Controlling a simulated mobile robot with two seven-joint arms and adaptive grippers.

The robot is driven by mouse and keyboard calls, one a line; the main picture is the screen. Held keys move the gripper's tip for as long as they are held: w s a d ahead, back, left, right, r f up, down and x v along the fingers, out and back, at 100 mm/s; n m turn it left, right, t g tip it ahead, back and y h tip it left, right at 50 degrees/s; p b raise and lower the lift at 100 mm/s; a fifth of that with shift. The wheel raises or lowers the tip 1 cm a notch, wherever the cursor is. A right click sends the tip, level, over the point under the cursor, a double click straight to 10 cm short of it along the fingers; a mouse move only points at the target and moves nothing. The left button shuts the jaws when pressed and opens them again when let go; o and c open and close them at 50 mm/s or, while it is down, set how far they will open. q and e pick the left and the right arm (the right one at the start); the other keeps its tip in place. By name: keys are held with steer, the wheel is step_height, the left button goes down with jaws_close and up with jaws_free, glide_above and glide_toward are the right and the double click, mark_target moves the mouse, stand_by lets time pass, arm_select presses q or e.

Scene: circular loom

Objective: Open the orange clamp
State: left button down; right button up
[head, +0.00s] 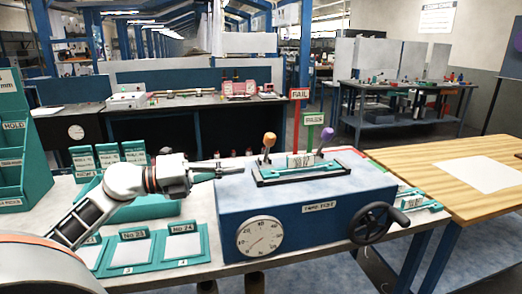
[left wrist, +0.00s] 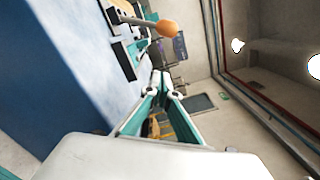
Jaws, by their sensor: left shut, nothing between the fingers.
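The orange clamp (head: 269,141) is a lever with an orange knob, standing upright at the left end of the dark fixture on top of the blue tester box (head: 300,212). In the left wrist view its orange knob (left wrist: 168,28) and metal stem show at the top. My left gripper (head: 240,165) comes in from the left above the box top. It is shut and empty, left of the orange lever and apart from it. Its fingertips (left wrist: 160,75) meet below the knob in the left wrist view. A purple-knobbed clamp (head: 327,139) stands at the fixture's right end. My right gripper is not in view.
The box has a dial gauge (head: 260,237) and a black handwheel (head: 378,224) in front. Red FAIL (head: 299,94) and green signs (head: 313,118) stand behind the fixture. Teal trays (head: 182,241) lie left of the box. A wooden table (head: 450,170) stands at the right.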

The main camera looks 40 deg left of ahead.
mark_target(267, 147)
arm_select(q)
steer(key=p+x, duration=0.1)
steer(key=x, duration=0.5)
steer(key=shift+w+d+r, duration=0.15)
steer(key=shift+w+r, duration=0.05)
steer(key=shift+w+a+r, duration=0.25)
steer(key=shift+w, duration=0.35)
steer(key=shift+w+a+r, duration=0.25)
steer(key=shift+w, duration=0.35)
steer(key=shift+w+a+r, duration=0.3)
steer(key=shift+w+a, duration=0.05)
steer(key=shift+w, duration=0.1)
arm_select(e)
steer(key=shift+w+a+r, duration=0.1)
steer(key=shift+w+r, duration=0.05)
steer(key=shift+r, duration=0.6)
arm_select(q)
steer(key=shift+a, duration=0.1)
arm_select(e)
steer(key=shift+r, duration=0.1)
